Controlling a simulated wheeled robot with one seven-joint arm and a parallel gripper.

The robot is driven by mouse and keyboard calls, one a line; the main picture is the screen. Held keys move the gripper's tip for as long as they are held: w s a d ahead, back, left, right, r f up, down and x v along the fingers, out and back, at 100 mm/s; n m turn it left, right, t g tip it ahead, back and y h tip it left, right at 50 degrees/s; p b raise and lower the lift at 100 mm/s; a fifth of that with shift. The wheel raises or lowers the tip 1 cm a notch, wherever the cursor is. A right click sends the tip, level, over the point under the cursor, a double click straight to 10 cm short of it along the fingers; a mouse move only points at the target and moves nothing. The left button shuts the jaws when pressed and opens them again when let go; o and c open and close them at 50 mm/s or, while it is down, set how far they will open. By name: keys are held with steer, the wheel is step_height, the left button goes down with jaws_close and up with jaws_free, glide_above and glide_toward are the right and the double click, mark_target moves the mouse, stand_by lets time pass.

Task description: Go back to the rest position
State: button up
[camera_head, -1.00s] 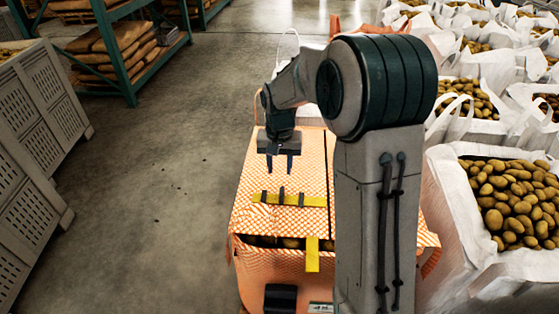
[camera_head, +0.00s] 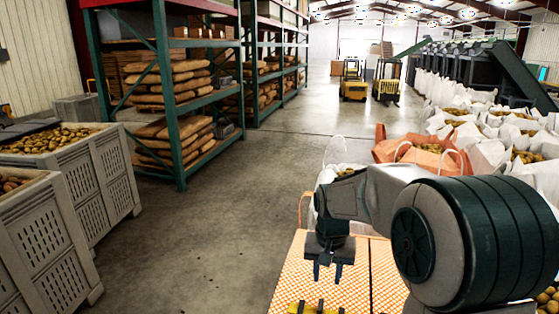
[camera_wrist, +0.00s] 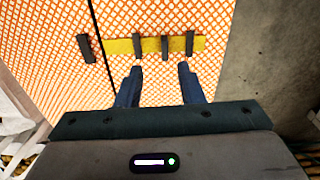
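My gripper (camera_head: 327,271) hangs fingers down above the orange checked top (camera_head: 290,278) of a bag. In the wrist view my gripper (camera_wrist: 160,72) has its two fingers apart, with nothing between them. A yellow strap (camera_wrist: 122,45) with dark bars lies on the orange mesh just past the fingertips. The strap also shows at the bottom edge of the head view (camera_head: 316,308). My arm hides part of the bag top in the head view.
Grey crates of potatoes (camera_head: 105,165) stand at the left. Racks with sacks (camera_head: 180,100) stand behind them. White potato bags (camera_head: 470,130) fill the right side. Two yellow forklifts (camera_head: 354,80) are at the back. The concrete floor (camera_head: 235,200) between is clear.

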steer(key=s+d+r+n+t, duration=0.1)
steer(key=s+r, duration=0.1)
steer(key=s, duration=0.8)
steer(key=s+d+r+n+t, duration=0.1)
steer(key=s, duration=0.9)
steer(key=shift+s+d+r+n+t, duration=0.25)
steer(key=shift+s+r+n+t, duration=0.05)
steer(key=shift+s+r, duration=0.05)
steer(key=shift+o, duration=0.2)
stand_by(0.6)
